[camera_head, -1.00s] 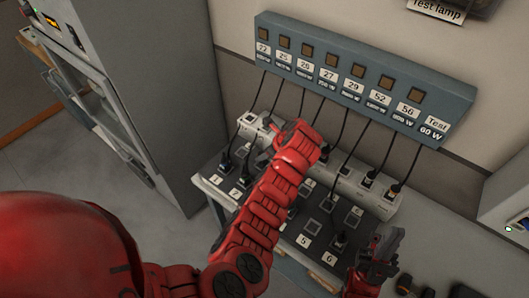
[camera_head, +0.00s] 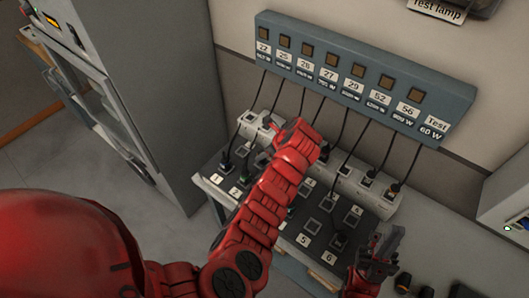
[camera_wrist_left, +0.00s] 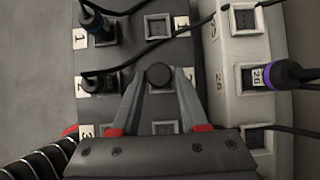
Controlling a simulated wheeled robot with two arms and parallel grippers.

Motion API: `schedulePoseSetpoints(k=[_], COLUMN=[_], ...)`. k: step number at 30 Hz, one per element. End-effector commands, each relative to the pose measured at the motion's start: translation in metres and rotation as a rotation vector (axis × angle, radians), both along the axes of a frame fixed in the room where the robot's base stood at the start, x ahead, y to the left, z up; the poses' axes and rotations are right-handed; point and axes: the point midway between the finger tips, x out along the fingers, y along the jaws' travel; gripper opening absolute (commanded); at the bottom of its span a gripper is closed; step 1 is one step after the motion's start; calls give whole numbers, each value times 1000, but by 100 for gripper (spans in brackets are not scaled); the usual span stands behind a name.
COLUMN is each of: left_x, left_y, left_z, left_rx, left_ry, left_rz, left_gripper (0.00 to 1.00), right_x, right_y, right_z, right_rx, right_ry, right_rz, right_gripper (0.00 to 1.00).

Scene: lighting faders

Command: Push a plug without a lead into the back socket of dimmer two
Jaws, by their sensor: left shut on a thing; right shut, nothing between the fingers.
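The dimmer board (camera_head: 208,168) carries numbered rows of sockets. In the left wrist view, the label 2 (camera_wrist_left: 80,84) marks the second row, and a plug with a black lead (camera_wrist_left: 100,83) sits in its front socket. My left gripper (camera_wrist_left: 158,76) is shut on a round black plug (camera_wrist_left: 158,74) with no lead showing. It is over the place of that row's back socket, which it hides; I cannot tell how deep the plug sits. In the head view my red left arm covers this gripper. My right gripper (camera_head: 385,244) is shut and empty at the board's right front.
Row 1's back socket (camera_wrist_left: 158,26) is empty, and its front socket holds a blue-banded plug (camera_wrist_left: 95,22). A pale socket strip (camera_head: 350,185) with several plugged leads runs behind the board. Leads hang from the blue-grey labelled panel (camera_head: 350,85). A grey cabinet (camera_head: 160,90) stands at left.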

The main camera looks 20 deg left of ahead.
Motion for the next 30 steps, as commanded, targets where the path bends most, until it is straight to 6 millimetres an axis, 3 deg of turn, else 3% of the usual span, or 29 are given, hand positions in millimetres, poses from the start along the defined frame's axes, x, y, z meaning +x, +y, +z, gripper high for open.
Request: schedulePoseSetpoints(k=[30], left_x=[0], left_y=[0], left_z=[-9], left_rx=[0], left_ry=[0], left_rz=[0], left_gripper=[0], right_x=[0], right_y=[0], right_z=[-3], right_rx=[0], right_ry=[0], right_rz=[0], right_gripper=[0])
